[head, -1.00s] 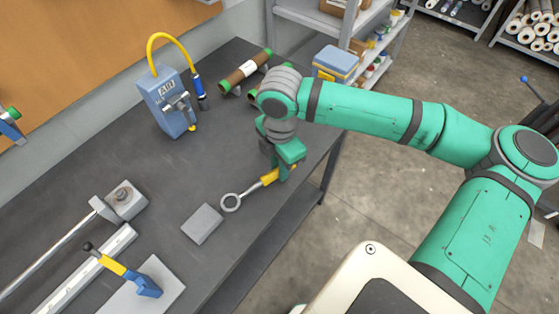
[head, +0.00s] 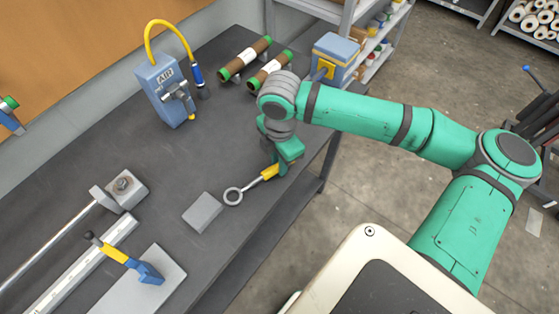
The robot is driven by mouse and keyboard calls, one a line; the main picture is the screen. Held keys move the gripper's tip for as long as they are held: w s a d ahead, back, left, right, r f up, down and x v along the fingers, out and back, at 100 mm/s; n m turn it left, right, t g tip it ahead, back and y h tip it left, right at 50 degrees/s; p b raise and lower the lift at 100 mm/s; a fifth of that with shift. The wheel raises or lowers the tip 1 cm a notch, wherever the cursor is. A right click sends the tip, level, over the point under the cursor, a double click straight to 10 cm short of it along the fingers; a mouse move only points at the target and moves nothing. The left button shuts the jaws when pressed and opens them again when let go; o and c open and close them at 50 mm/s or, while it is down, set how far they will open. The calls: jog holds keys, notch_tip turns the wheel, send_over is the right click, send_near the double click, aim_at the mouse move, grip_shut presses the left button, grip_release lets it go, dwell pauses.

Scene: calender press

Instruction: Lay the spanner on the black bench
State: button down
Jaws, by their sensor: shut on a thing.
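The spanner (head: 250,186) has a grey ring end, a thin shank and a yellow grip. It is in the head view, low over the front part of the black bench (head: 160,150), its ring end pointing left. My gripper (head: 276,168) is shut on its yellow grip near the bench's front edge. My gripper's own body hides part of the grip. I cannot tell whether the spanner touches the bench top.
A grey block (head: 203,212) lies just left of the ring. A blue AIR unit (head: 167,90) with a yellow hose stands behind. Green-ended brown rolls (head: 245,58) and a blue box (head: 335,58) are at the far end. A yellow-handled clamp (head: 122,258) is at front left. The bench middle is clear.

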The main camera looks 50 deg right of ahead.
jog(key=shift+f, duration=0.6)
jog(key=c, duration=1.5)
grip_release()
jog(key=shift+s+a+f, duration=0.1)
jog(key=shift+f, duration=0.05)
jog(key=r, duration=1.1)
jog(key=shift+w+r, duration=0.2)
jog(key=shift+r, duration=0.05)
